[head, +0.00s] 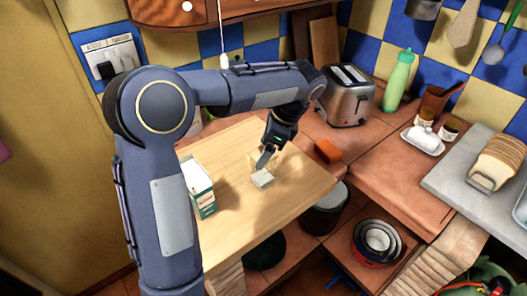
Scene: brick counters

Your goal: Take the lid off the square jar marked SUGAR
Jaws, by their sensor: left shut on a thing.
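My left gripper (264,163) reaches down over the wooden board from above and is shut on a small pale square piece (262,179), which looks like the jar's lid. A faint, pale boxy shape (254,158) shows just behind the fingers and may be the square jar; the gripper partly hides it. No SUGAR marking is readable. I cannot tell whether the pale piece touches the boxy shape or the board. My right gripper is not in view.
A green and white carton (198,188) stands on the board (235,225), left of the gripper. An orange block (327,151) and a toaster (346,96) are to the right. A green bottle (398,80) stands farther back. The board's front is clear.

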